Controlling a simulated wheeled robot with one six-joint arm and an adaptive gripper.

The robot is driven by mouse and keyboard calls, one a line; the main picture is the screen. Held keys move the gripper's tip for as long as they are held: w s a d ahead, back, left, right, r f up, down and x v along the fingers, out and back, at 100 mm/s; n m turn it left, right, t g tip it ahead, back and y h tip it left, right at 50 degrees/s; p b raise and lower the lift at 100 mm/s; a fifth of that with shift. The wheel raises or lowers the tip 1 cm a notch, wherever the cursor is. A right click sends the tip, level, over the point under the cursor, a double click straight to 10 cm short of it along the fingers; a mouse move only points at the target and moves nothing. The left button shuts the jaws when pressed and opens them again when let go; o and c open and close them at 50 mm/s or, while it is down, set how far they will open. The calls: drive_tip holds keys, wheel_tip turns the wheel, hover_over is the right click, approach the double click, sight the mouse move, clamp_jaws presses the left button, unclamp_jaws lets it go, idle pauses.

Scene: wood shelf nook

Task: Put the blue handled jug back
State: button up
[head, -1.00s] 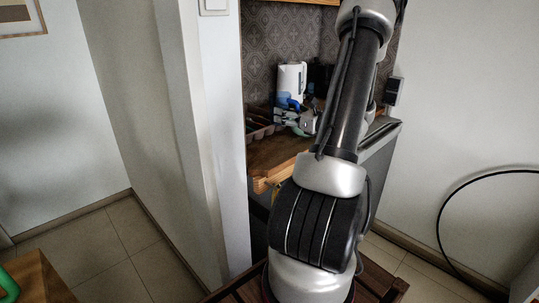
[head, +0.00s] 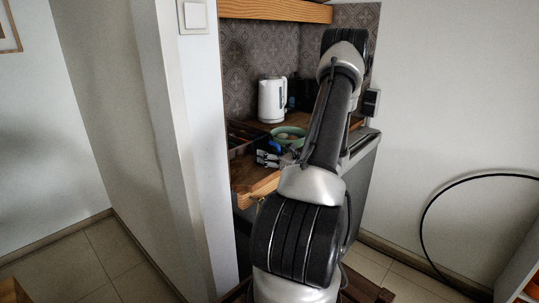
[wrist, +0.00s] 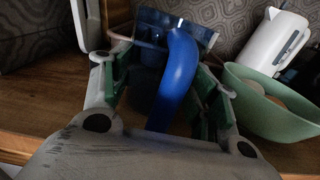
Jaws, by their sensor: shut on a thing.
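The blue handled jug shows in the wrist view as a curved blue handle (wrist: 178,78) and a translucent blue body behind it, partly hidden and dark. My gripper (wrist: 160,95) is shut on the jug, its fingers on either side of the handle. In the head view the gripper (head: 268,157) is low over the wooden counter (head: 252,178), with a small blue part of the jug (head: 275,146) showing beside it. My arm hides part of this area. I cannot tell whether the jug touches the counter.
A green bowl (head: 291,133) with round things in it stands close to the right of the jug. A white kettle (head: 271,100) stands behind. A dark divided tray (head: 238,147) is at the left, near the wall edge (head: 205,130). A wooden shelf (head: 275,11) hangs above.

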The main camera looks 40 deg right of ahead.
drive_tip(key=o, duration=1.4)
drive_tip(key=shift+f, duration=0.1)
